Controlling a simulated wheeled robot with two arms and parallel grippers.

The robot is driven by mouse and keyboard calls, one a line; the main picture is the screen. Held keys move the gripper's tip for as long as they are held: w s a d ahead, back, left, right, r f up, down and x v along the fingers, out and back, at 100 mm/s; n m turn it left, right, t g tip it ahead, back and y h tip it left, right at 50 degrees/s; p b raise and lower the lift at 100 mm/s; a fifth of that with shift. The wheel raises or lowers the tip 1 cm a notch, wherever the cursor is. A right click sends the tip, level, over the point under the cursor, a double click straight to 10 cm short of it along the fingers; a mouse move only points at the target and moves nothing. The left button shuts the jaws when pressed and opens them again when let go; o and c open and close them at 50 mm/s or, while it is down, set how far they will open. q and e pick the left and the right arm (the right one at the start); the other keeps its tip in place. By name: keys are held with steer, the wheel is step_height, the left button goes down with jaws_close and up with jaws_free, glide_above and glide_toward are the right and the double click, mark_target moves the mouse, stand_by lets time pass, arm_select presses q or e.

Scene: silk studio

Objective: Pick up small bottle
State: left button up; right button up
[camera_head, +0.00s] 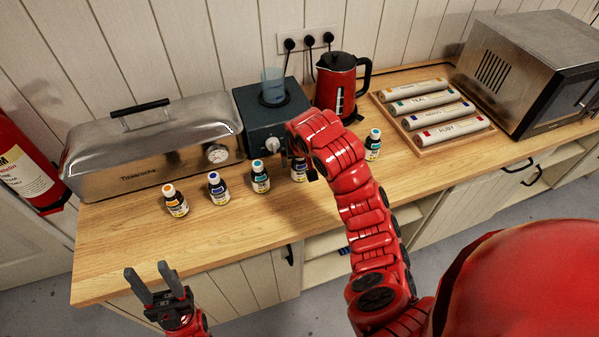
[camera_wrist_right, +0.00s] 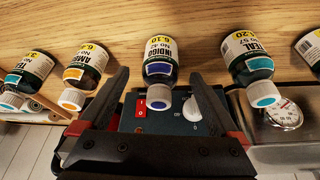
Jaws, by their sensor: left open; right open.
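Several small brown bottles with coloured caps stand in a row on the wooden counter. In the head view these include an orange-capped bottle (camera_head: 176,205), a blue-capped bottle (camera_head: 218,191) and two teal-capped bottles, one left of my right arm (camera_head: 260,180) and one right of it (camera_head: 373,148). A blue-capped indigo bottle (camera_head: 299,172) is partly hidden by my right wrist. In the wrist view the indigo bottle (camera_wrist_right: 159,60) appears between the open fingers of my right gripper (camera_wrist_right: 161,78), with an amber bottle (camera_wrist_right: 85,62) beside it. My left gripper (camera_head: 147,267) is open and empty, before the counter's front edge.
Behind the row stand a steel box with a dial (camera_head: 150,145), a dark blue device (camera_head: 265,115) and a red kettle (camera_head: 337,85). A wooden tray (camera_head: 412,148) of labelled rolls and a microwave (camera_head: 530,65) are at right. The front counter strip (camera_head: 235,235) is clear.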

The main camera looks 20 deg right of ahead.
mark_target(300, 166)
steer(key=shift+w+f, duration=0.1)
steer(key=shift+f, duration=0.35)
steer(key=shift+w+f, duration=0.15)
steer(key=shift+f, duration=0.2)
steer(key=p+x, duration=0.1)
steer(key=x, duration=0.2)
steer(key=shift+p, duration=0.35)
steer(key=shift+w+f, duration=0.1)
steer(key=shift+f, duration=0.1)
jaws_close()
